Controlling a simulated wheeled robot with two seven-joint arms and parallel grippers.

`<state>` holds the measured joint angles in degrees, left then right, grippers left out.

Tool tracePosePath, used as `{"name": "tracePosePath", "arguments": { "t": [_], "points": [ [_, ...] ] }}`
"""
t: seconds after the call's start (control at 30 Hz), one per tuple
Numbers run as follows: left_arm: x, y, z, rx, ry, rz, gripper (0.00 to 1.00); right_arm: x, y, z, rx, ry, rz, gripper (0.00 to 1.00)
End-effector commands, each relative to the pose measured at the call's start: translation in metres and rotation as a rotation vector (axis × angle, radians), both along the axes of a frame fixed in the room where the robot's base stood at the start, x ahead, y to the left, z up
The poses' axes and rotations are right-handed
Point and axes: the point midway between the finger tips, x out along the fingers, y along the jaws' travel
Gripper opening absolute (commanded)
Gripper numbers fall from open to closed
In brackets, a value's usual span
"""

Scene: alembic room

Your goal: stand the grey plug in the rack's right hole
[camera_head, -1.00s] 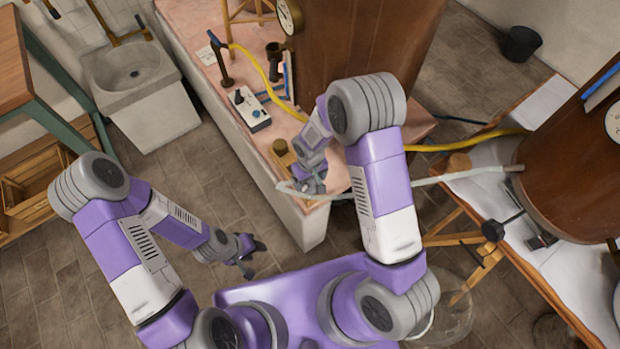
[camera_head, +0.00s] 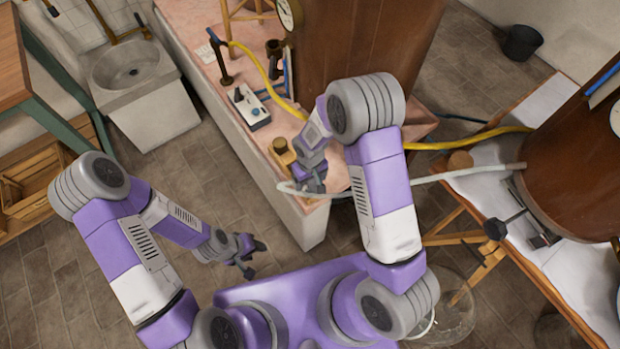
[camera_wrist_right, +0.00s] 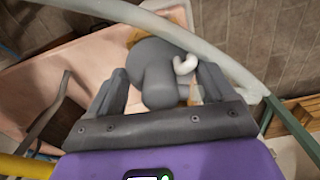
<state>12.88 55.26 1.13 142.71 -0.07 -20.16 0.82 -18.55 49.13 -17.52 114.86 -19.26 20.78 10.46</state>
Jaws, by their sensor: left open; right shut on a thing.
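My right gripper (camera_head: 313,182) is over the near right corner of the pink bench. In the right wrist view its fingers (camera_wrist_right: 160,88) are closed around the rounded grey plug (camera_wrist_right: 155,72). The plug is hard to make out in the head view. A small wooden block (camera_head: 290,160) with a brown round top stands just left of this gripper and seems to be the rack. Its right hole is hidden or too small to see. My left gripper (camera_head: 248,257) is open and empty above the floor, off the bench.
A pale hose (camera_head: 430,181) passes by my right gripper and also crosses the right wrist view (camera_wrist_right: 200,52). On the pink bench (camera_head: 195,45) are a white control box (camera_head: 249,107), dark stands and a yellow hose (camera_head: 268,78). A large brown vessel (camera_head: 360,45) stands behind.

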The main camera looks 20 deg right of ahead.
Motion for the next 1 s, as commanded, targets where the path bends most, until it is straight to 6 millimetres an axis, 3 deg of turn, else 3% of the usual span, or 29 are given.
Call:
{"name": "tracePosePath", "arguments": {
  "t": [1.0],
  "points": [
    [0.0000, 0.0000, -0.0054, 0.000, 0.000, 0.000, 0.45, 0.0001, 0.0000, -0.0062, 0.000, 0.000, 0.000, 0.52]
  ]
}}
